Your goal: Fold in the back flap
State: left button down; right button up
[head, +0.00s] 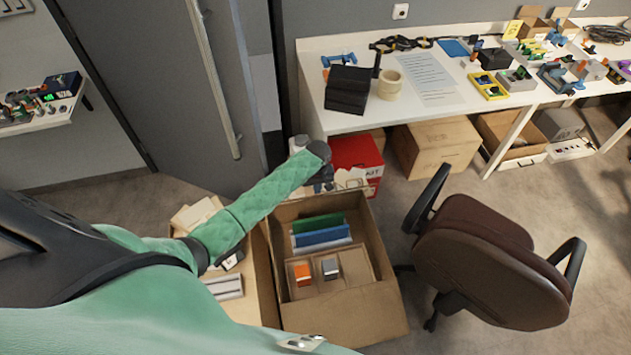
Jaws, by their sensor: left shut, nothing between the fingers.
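The open carton (352,316) stands on the floor at the bottom centre. Inside are green and blue folders (322,236) at the back and an orange box (302,273) and a grey box (330,267) in front. My left arm reaches in from the left over the carton's back left corner. My left gripper (324,184) is shut and empty, pointing down at the carton's back edge. The back flap is largely hidden by the gripper and wrist, so I cannot tell its angle or whether the fingers touch it. My right gripper is not in view.
A red box (357,153) stands just behind the carton, under the white workbench (322,116). A brown office chair (487,258) stands close on the right. Papers and boxes lie on a surface left of the carton. A grey door (165,90) is behind my arm.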

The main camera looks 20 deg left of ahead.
pick_arm(q)
jog(key=shift+s+d+p, duration=0.15)
jog(key=shift+s+p, duration=0.1)
jog(key=shift+p, duration=0.05)
jog(key=s+d+f, duration=0.1)
jog(key=s+f, duration=0.1)
jog(key=f, duration=0.1)
jog(key=s+d+f+p, duration=0.1)
jog(key=s+d+f, duration=0.1)
jog(key=f, duration=0.1)
jog(key=s+d+f+p, duration=0.1)
jog(key=s+d+f, duration=0.1)
jog(key=f, duration=0.2)
jog(key=shift+s, duration=0.2)
jog(key=shift+a+f, duration=0.1)
jog(key=shift+f, duration=0.05)
jog(key=shift+r+p, duration=0.45)
jog(key=shift+r, duration=0.15)
jog(key=shift+r+p, duration=0.65)
jog(key=shift+r, duration=0.2)
notch_tip(320, 180, up, 8)
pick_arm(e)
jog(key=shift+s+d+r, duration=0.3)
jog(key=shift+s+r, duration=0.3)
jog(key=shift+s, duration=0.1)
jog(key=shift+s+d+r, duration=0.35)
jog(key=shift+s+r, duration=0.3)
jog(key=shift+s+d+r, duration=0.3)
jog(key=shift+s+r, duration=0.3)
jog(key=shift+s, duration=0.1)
